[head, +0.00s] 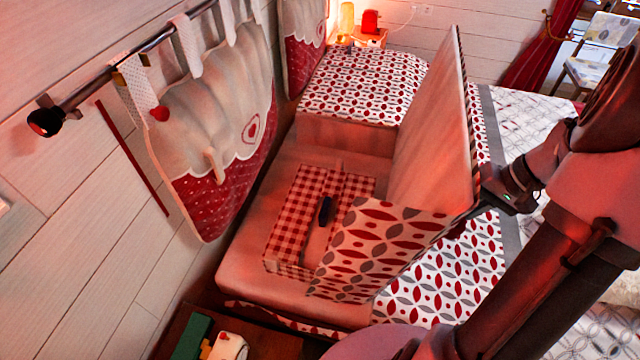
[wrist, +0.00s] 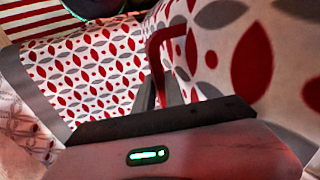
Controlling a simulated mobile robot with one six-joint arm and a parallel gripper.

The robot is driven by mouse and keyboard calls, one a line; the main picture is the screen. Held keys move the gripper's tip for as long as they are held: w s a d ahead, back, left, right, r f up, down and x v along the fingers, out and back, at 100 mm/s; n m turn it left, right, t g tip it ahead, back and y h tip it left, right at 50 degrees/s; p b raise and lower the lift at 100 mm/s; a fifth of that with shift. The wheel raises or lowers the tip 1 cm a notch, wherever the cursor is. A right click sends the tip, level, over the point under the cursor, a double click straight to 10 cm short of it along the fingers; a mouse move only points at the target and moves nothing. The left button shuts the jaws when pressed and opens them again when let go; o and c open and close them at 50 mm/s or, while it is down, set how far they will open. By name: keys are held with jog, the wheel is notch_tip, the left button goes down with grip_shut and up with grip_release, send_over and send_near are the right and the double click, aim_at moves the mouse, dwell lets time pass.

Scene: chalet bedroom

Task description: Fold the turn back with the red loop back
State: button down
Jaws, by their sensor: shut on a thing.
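The turn back (head: 430,145) stands up steeply from the bed, its plain pale side facing left and its red and grey leaf pattern facing my arm. In the wrist view its patterned side (wrist: 240,55) fills the upper right. The red loop (wrist: 154,50) stands out from this side and runs down to my gripper fingers. My gripper (wrist: 155,95) is shut on the red loop. In the head view my gripper (head: 482,198) is at the panel's right edge, with the loop hidden there.
A checked red and white piece (head: 293,212) with a dark object (head: 325,210) lies on the bare sheet (head: 250,240). A patterned pillow (head: 360,85) is at the head. Curtains (head: 215,110) hang on the left wall.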

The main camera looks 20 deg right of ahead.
jog(key=shift+a, duration=0.1)
jog(key=c, duration=2)
grip_release()
jog(key=s+d+f, duration=0.1)
jog(key=d, duration=0.1)
jog(key=s+d+f, duration=0.1)
jog(key=s+d, duration=0.1)
jog(key=s+d+f, duration=0.1)
jog(key=d+f, duration=0.1)
jog(key=shift+s+d, duration=0.3)
jog(key=shift+s, duration=0.05)
jog(key=o, duration=1)
jog(key=shift+a, duration=0.1)
